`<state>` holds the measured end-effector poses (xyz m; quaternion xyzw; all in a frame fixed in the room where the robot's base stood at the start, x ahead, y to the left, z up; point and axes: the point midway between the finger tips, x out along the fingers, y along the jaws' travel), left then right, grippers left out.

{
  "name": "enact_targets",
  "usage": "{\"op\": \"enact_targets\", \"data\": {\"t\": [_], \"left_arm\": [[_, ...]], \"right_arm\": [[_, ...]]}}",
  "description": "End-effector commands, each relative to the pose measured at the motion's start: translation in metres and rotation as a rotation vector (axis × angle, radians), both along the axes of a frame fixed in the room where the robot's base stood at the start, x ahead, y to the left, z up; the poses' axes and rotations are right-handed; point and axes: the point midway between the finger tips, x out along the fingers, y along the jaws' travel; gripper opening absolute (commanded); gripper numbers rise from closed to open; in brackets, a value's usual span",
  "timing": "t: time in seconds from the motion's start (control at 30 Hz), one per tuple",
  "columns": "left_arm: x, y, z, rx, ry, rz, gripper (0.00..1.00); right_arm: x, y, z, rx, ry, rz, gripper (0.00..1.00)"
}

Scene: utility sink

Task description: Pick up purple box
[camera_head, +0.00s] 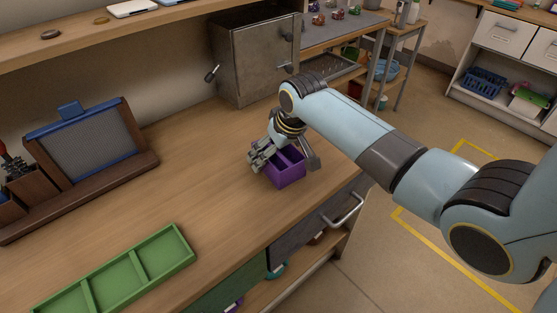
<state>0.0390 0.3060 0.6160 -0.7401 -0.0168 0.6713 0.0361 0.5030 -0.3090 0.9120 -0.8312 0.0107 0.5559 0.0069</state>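The purple box (288,171) is a small open-topped box on the wooden workbench, near its front edge in the head view. My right arm reaches in from the right, and its gripper (262,157) is at the box, overlapping its left and back sides. The fingers hide part of the box. I cannot tell whether the fingers are closed on its wall or only beside it. My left gripper is not in view.
A green divided tray (139,266) lies at the front left of the bench. A blue-framed board (92,144) stands at the left, and a metal cabinet (253,60) stands behind the box. The bench (190,165) between them is clear.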

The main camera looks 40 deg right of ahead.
Motion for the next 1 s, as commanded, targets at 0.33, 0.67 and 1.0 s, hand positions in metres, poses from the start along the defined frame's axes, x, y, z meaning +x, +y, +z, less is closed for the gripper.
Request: {"op": "enact_targets", "data": {"t": [0.33, 0.67, 1.0], "left_arm": [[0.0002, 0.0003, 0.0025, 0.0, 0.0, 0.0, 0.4], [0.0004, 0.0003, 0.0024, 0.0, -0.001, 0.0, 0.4], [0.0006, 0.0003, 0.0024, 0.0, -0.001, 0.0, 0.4]], "right_arm": [[0.0002, 0.0002, -0.0034, 0.0, -0.001, 0.0, 1.0], [0.0002, 0.0002, -0.0036, 0.0, -0.001, 0.0, 0.82], [0.0001, 0.0, -0.0036, 0.0, 0.0, 0.0, 0.42]]}}
